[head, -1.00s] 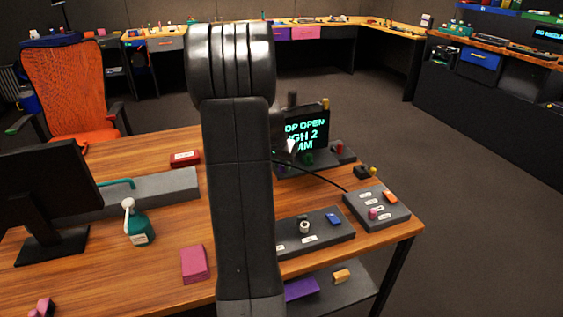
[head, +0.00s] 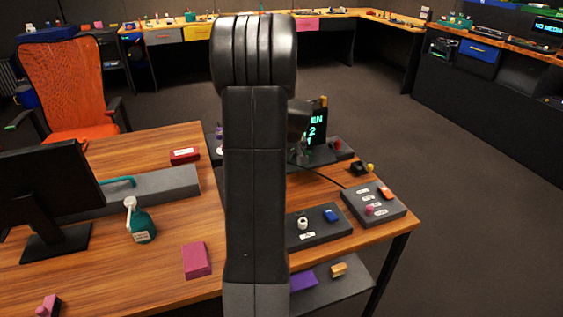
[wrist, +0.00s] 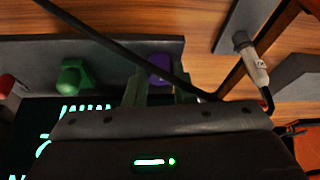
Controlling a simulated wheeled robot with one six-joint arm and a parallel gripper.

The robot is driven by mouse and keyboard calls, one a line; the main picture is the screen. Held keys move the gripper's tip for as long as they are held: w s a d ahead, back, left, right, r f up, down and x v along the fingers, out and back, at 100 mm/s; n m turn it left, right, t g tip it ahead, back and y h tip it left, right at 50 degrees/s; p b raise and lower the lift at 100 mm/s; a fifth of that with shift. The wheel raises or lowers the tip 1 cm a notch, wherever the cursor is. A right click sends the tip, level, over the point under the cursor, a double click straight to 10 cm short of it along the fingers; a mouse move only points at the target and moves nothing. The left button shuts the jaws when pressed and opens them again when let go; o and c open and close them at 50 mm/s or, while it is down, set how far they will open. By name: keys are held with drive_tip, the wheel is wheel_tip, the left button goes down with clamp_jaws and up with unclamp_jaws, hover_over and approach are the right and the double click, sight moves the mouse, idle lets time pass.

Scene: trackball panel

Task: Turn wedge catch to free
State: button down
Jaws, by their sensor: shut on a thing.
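A dark grey panel (wrist: 110,55) with small coloured controls crosses the wrist view. A purple piece (wrist: 159,66) on it sits between the fingertips of my gripper (wrist: 160,88), which is shut on it. It may be the wedge catch, but its label and position cannot be read. A green knob (wrist: 75,76) stands to its left, and a red knob (wrist: 6,85) shows at the left edge. In the head view my arm covers most of this panel and the fingers.
A lit screen (head: 316,130) stands behind the panel, partly covered. Two more control panels (head: 338,229) (head: 395,212) are at the desk's right. A green bottle (head: 141,225) stands left.

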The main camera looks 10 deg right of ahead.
drive_tip(key=n, duration=0.2)
drive_tip(key=n+g+y+b, duration=0.1)
drive_tip(key=n, duration=0.1)
drive_tip(key=shift+d+n+y+b, duration=0.15)
drive_tip(key=shift+n+y+b, duration=0.15)
drive_tip(key=shift+n, duration=0.1)
idle(0.4)
drive_tip(key=c, duration=1.2)
unclamp_jaws()
drive_tip(key=p+v, duration=0.1)
drive_tip(key=v, duration=1.2)
drive_tip(key=shift+r, duration=0.45)
drive_tip(key=shift+w+d, duration=0.1)
